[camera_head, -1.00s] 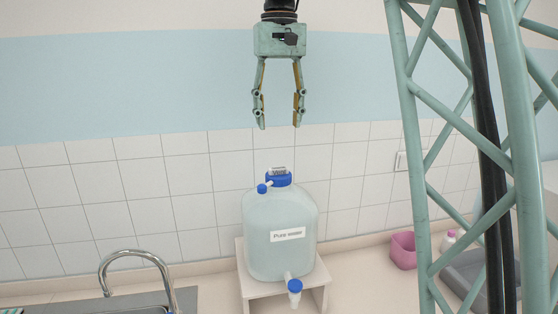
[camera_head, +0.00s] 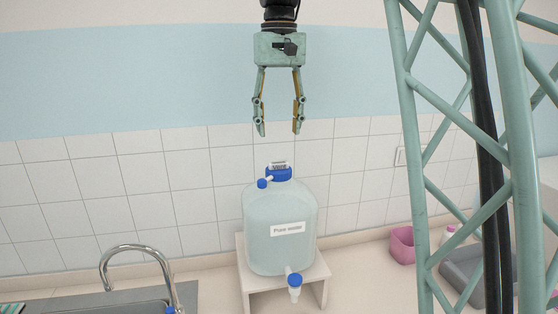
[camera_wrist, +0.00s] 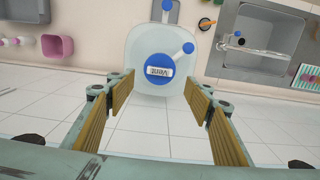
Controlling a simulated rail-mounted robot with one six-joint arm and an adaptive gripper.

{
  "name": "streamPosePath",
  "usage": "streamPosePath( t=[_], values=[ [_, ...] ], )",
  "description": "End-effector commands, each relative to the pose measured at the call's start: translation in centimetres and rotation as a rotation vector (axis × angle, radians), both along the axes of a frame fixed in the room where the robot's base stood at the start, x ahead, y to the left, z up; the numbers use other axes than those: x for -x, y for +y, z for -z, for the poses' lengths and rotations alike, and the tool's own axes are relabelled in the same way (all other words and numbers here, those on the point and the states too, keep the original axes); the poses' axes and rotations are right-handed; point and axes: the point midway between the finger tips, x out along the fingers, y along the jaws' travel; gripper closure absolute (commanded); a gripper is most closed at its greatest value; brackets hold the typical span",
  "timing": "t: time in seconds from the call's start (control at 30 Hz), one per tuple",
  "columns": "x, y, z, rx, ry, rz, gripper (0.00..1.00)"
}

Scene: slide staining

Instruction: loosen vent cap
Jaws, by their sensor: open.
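A large translucent carboy labelled "Pure water" (camera_head: 270,252) stands upright on a white stand (camera_head: 262,285). A big blue cap (camera_head: 279,174) closes its neck, with a small white label that seems to read "Vent" upside down in the wrist view (camera_wrist: 158,70). A smaller blue cap (camera_head: 262,183) sits on a side spout and also shows in the wrist view (camera_wrist: 189,48). My gripper (camera_head: 279,133) is open and empty, fingers pointing down above the big cap, apart from it. In the wrist view the cap lies ahead of the gap between the fingers.
A white tap with a blue top (camera_head: 295,287) juts from the carboy's lower front. A sink with a curved faucet (camera_head: 135,248) is at left. A pink container (camera_head: 402,245) and a grey tray (camera_head: 465,270) are at right. The tiled wall stands behind.

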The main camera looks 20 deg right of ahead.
Motion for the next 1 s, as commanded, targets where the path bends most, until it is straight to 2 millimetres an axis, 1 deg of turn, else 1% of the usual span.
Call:
streamPosePath(
  t=[0.03, 0.1, 0.6, 0.8, 1.0],
  values=[
    [0.1, 0.0, 0.8, 0.000, 0.003, 0.000, 0.52],
    [0.1, 0.0, 1.7, 0.000, 0.002, 0.000, 0.52],
    [0.1, 0.0, 8.1, 0.000, 0.002, 0.000, 0.52],
    [0.1, 0.0, 9.6, 0.000, 0.002, 0.000, 0.52],
    [0.0, 0.0, 10.2, 0.000, 0.000, 0.000, 0.52]
  ],
)
